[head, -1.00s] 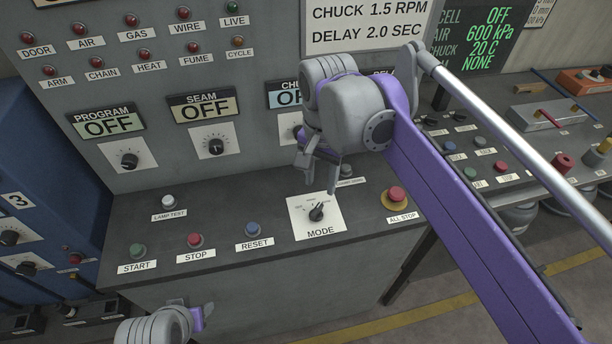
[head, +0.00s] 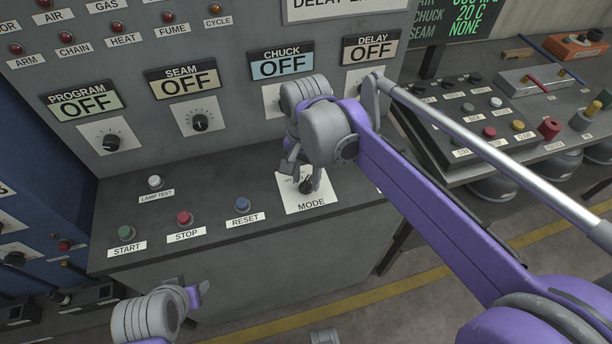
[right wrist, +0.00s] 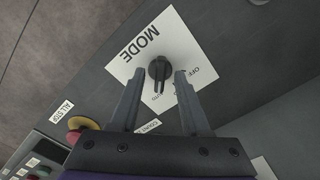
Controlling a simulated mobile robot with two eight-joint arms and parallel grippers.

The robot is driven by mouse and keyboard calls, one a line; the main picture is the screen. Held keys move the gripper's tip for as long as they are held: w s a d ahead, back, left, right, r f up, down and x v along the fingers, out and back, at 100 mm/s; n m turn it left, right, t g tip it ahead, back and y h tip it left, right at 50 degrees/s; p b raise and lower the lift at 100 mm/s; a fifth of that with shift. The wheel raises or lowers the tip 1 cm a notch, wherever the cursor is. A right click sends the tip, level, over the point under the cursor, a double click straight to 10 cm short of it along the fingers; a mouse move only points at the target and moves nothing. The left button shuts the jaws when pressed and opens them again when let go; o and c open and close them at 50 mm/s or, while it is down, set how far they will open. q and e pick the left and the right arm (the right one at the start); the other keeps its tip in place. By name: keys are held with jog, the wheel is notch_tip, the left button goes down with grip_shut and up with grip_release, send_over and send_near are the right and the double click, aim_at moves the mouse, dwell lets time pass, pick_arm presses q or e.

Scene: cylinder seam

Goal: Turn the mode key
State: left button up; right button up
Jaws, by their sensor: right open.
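The mode key (head: 306,187) is a small black knob on a white plate marked MODE (head: 318,202), on the sloped console top. In the right wrist view the key (right wrist: 159,69) stands between the two finger ends. My right gripper (head: 302,178) is open over the plate, with its fingers pointing down at the key; it also shows in the right wrist view (right wrist: 160,78). A gap shows on each side of the key. My left gripper (head: 201,292) is low at the left, away from the key, and its opening is unclear.
Start (head: 127,233), stop (head: 184,218) and reset (head: 242,205) buttons lie left of the plate. The red all stop button (right wrist: 88,125) is near the gripper in the right wrist view. An upright panel with dials (head: 199,122) stands behind. PROGRAM, SEAM, CHUCK and DELAY displays read OFF.

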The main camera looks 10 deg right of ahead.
grip_shut()
jog(key=shift+n, duration=0.3)
dwell(0.3)
jog(key=n, duration=0.3)
jog(key=shift+p, duration=0.4)
jog(key=n, duration=0.5)
jog(key=shift+p, duration=0.3)
jog(key=n, duration=0.4)
jog(key=shift+n, duration=0.3)
jog(key=n, duration=0.4)
jog(key=shift+n+p, duration=0.3)
jog(key=shift+p, duration=0.1)
